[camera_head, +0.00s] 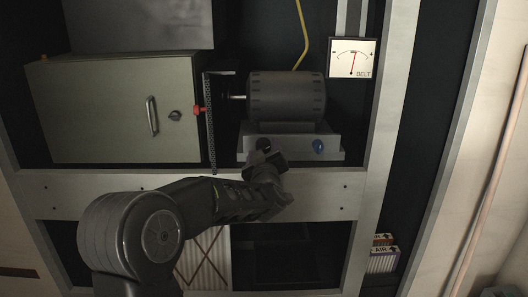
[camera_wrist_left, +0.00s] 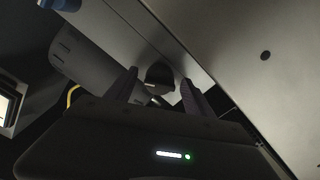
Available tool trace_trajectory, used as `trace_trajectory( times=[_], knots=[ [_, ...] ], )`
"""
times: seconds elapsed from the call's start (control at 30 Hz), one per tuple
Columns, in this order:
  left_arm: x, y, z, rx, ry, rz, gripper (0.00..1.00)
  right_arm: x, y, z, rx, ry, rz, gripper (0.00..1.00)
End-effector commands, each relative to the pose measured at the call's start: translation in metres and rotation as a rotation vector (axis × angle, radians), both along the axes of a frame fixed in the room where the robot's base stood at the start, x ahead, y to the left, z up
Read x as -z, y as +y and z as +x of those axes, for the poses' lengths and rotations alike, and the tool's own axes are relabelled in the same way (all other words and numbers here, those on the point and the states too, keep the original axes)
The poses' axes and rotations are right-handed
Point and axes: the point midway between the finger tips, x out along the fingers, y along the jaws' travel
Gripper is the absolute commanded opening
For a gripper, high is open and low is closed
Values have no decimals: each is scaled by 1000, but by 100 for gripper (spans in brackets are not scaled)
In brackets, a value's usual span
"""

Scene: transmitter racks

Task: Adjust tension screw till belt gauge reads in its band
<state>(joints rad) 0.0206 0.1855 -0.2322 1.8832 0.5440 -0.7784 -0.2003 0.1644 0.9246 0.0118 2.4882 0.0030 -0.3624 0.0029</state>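The white belt gauge (camera_head: 337,70) is at the upper right in the head view. Its red needle stands nearly upright around mid-scale; I cannot make out the band. A dark round knob (camera_head: 264,144) sits on the front of the motor's grey base (camera_head: 297,142), with a blue knob (camera_head: 318,146) to its right. No label shows which is the tension screw. My left gripper (camera_head: 262,158) is at the dark knob. In the left wrist view, its fingers (camera_wrist_left: 160,84) stand apart on either side of the dark knob (camera_wrist_left: 159,72), with small gaps visible. My right gripper is not in view.
A ribbed dark motor (camera_head: 287,96) sits above the base. A dark perforated strip (camera_head: 210,125) and red knob (camera_head: 200,110) are left of it, beside a grey cabinet (camera_head: 110,105). A metal crossbar (camera_head: 320,198) runs below the base; a rack post (camera_head: 392,90) stands right.

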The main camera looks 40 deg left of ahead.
Motion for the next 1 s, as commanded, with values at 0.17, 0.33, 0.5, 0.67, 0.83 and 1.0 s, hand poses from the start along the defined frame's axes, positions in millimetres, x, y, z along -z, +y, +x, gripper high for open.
trace_trajectory(
  times=[0.17,0.33,0.5,0.67,0.83,1.0],
  knots=[
    [0,0,0,0,0,0,62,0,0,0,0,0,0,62],
    [-1,-4,-5,0,-1,-1,62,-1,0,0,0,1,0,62],
    [-1,-18,-22,2,0,-2,62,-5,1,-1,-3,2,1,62],
    [-2,-34,-44,1,0,-1,62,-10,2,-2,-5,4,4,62],
    [-1,-46,-59,1,0,0,62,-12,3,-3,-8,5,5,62],
    [0,-48,-62,-1,-1,1,62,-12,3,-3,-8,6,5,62]
  ],
)
